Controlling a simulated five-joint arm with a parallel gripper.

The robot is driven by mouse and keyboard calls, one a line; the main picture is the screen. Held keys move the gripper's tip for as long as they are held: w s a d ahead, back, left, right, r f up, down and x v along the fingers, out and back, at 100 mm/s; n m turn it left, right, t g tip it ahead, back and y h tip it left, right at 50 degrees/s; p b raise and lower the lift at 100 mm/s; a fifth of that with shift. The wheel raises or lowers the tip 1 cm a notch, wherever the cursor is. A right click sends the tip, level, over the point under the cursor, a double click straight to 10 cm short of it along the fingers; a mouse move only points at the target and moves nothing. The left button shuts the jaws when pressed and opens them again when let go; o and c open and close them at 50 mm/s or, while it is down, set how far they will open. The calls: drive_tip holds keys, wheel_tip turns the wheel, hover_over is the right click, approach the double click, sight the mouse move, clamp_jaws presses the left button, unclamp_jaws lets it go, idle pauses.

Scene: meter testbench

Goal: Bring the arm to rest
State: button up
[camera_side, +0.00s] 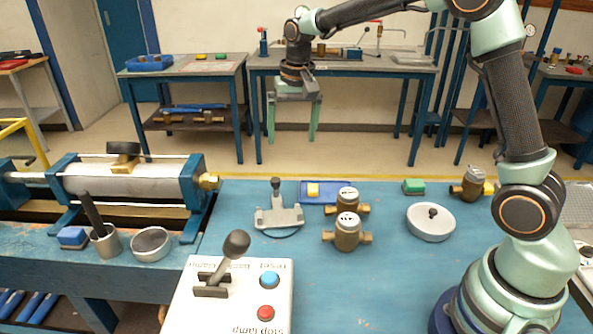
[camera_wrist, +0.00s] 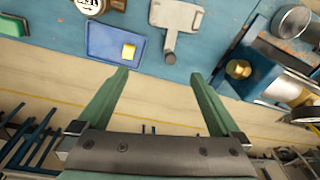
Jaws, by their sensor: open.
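My gripper (camera_side: 294,122) hangs from my raised arm, fingers pointing down, in the air beyond the far edge of the blue bench in the side view. Its two green fingers are apart with nothing between them. The wrist view also shows the open gripper (camera_wrist: 160,88), with the bench edge and floor past its fingertips. It touches nothing that I can see.
The blue bench (camera_side: 385,290) holds a grey clamp (camera_side: 278,215), a blue tray (camera_side: 328,199) with a yellow block (camera_side: 313,190), brass meters (camera_side: 347,233), a round lidded dish (camera_side: 431,222) and a control box (camera_side: 235,290). A steel cylinder rig (camera_side: 130,184) stands left.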

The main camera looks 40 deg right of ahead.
drive_tip(key=s+r+n+t, duration=0.2)
drive_tip(key=s+r+n, duration=0.1)
drive_tip(key=s, duration=0.6)
drive_tip(key=s+r+n+t, duration=0.2)
drive_tip(key=s+r, duration=0.1)
drive_tip(key=s, duration=0.7)
drive_tip(key=shift+s+a+n, duration=0.15)
drive_tip(key=shift+a+n, duration=0.15)
drive_tip(key=shift+n, duration=0.1)
drive_tip(key=shift+s+f, duration=0.2)
drive_tip(key=shift+s, duration=0.05)
drive_tip(key=shift+c, duration=0.6)
drive_tip(key=c, duration=0.5)
drive_tip(key=w+r+n+g, duration=0.1)
drive_tip(key=w+r, duration=0.2)
drive_tip(key=w, duration=0.4)
drive_tip(key=n+g, duration=0.1)
drive_tip(key=g, duration=0.3)
hover_over(276, 179)
wheel_tip(276, 179, down, 11)
wheel_tip(276, 179, down, 12)
drive_tip(key=shift+r, duration=0.25)
drive_tip(key=shift+c, duration=0.2)
